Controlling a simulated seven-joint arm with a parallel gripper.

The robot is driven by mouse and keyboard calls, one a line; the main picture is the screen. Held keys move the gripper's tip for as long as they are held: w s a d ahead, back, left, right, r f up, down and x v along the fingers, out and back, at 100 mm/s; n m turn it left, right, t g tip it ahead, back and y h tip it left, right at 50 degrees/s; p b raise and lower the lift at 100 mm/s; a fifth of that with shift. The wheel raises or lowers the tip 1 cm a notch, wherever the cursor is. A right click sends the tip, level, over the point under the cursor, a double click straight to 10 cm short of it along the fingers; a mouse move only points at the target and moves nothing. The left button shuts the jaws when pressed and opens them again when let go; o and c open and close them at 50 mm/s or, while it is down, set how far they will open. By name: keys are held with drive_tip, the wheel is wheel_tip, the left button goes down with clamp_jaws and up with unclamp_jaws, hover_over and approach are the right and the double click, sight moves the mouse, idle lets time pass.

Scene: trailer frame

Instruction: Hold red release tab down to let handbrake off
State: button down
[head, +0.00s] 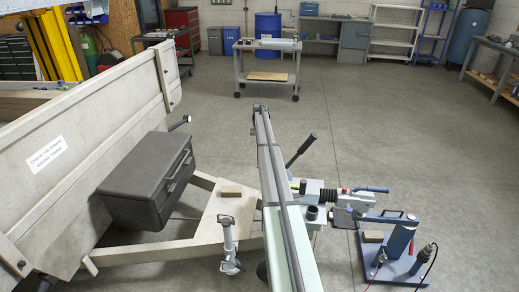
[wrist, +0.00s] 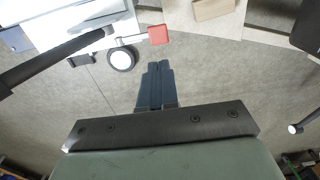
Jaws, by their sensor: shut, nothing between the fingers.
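The red release tab (wrist: 158,35) shows in the wrist view as a small red square beside the pale coupling housing (wrist: 75,22). The black handbrake lever (wrist: 45,65) crosses the left of that view. In the head view the handbrake lever (head: 301,149) slants up to the right behind my arm; I cannot make out the tab there. My gripper (wrist: 157,66) has its dark fingers together with nothing between them. The fingertips are just below the tab in the wrist picture, with floor visible between them. In the head view my gripper's fingers cannot be made out.
A wooden block (head: 230,192) lies on the pale drawbar plate. A black toolbox (head: 148,181) and the jockey wheel stand (head: 228,245) are to the left. A blue stand (head: 398,245) is at right. The floor behind is open up to a trolley (head: 267,67).

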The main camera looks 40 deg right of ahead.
wheel_tip(320, 180, down, 12)
drive_tip(key=shift+f, duration=0.25)
idle(0.4)
drive_tip(key=shift+w+a+f, duration=0.15)
drive_tip(key=shift+f, duration=0.4)
drive_tip(key=shift+w+a+f, duration=0.1)
drive_tip(key=shift+w+f, duration=0.05)
drive_tip(key=shift+f, duration=0.4)
drive_tip(key=shift+r, duration=0.1)
drive_tip(key=shift+s+r, duration=0.1)
drive_tip(key=shift+r, duration=0.65)
